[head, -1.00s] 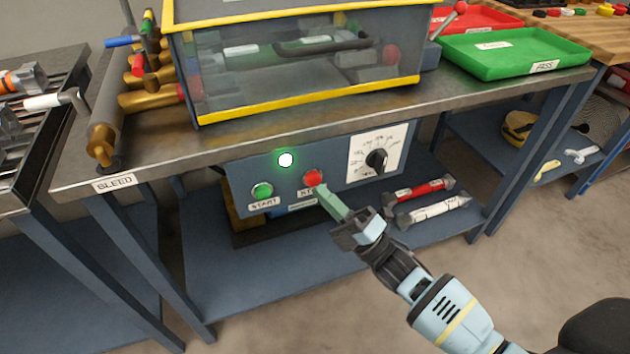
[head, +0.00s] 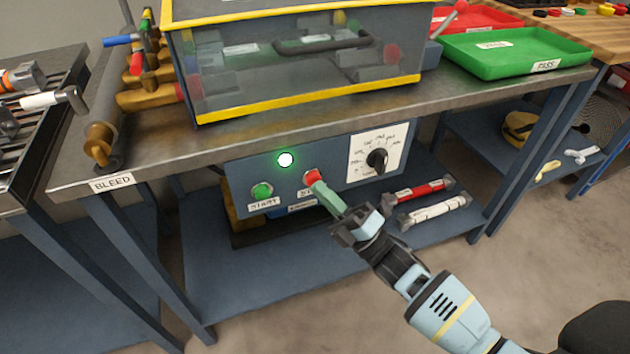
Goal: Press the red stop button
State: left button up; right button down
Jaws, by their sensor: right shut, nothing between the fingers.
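The red stop button (head: 311,177) is on the blue control panel (head: 333,170) below the bench top. My right gripper (head: 316,186) is shut and empty, and its fingertips are at the button's lower right edge, overlapping it in the picture. I cannot tell whether they touch it or whether the button is pressed in. The fingers cover part of the STOP label. The green start button (head: 262,191) is to the left, and a lamp (head: 286,160) above glows with a green halo. My left gripper is not in view.
A dial (head: 377,159) is on the panel's right side. Above is the metal bench top (head: 330,110) with a yellow-edged clear case (head: 300,70). Red and white cylinders (head: 420,190) lie on the lower shelf at right. The floor in front is clear.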

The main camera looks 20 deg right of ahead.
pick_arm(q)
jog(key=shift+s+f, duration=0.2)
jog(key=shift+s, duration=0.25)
pick_arm(e)
jog(key=shift+w, duration=0.3)
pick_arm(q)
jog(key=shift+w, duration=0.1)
pick_arm(e)
jog(key=shift+s, duration=0.1)
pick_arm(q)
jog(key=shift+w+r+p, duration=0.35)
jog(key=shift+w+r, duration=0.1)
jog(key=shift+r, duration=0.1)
pick_arm(e)
jog(key=shift+s, duration=0.85)
